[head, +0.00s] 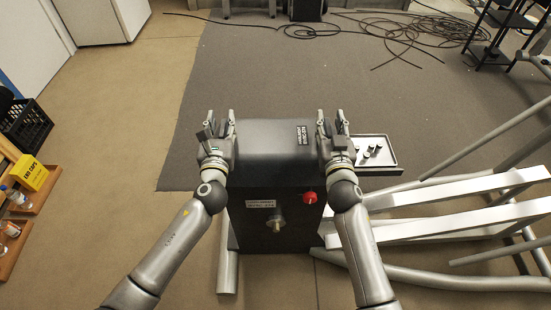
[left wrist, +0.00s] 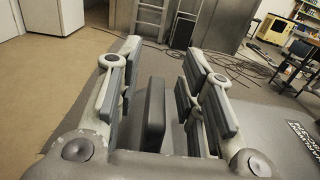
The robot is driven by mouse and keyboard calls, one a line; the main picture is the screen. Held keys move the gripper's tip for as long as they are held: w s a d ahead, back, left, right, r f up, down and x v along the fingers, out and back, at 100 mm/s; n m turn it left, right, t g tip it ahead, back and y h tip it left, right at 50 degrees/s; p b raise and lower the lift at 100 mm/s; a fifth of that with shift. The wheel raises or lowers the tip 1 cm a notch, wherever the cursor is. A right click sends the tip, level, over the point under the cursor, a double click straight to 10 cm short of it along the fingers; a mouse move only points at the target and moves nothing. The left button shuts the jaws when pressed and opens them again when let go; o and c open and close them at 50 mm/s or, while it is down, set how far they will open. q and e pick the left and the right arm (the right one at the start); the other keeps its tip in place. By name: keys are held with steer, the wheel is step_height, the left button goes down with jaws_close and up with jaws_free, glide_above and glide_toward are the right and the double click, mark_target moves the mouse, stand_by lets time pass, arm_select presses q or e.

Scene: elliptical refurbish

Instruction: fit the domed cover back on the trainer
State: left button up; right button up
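The dark domed cover (head: 268,140), with a white-lettered label at its right, sits at the top of the dark trainer body (head: 255,235). I cannot tell whether it rests fully on the body. My left gripper (head: 220,122) is at the cover's left end, fingers pointing away from me. In the left wrist view its fingers (left wrist: 160,85) are spread, with an upright dark grey tab (left wrist: 153,115) between them and gaps on both sides. The cover's lettered surface (left wrist: 270,145) shows at lower right there. My right gripper (head: 333,122) is at the cover's right end, its fingers apart.
A red knob (head: 310,197) and a metal knob (head: 276,223) are on the trainer's front. A tray (head: 388,172) with small parts is at right. Pale rails (head: 460,188) spread to the right. Cables (head: 415,28) lie on the far floor. A yellow box (head: 30,173) is at left.

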arm_select(q)
steer(key=s, duration=1.2)
steer(key=shift+d, duration=0.2)
arm_select(e)
steer(key=s, duration=1.2)
steer(key=shift+d, duration=0.15)
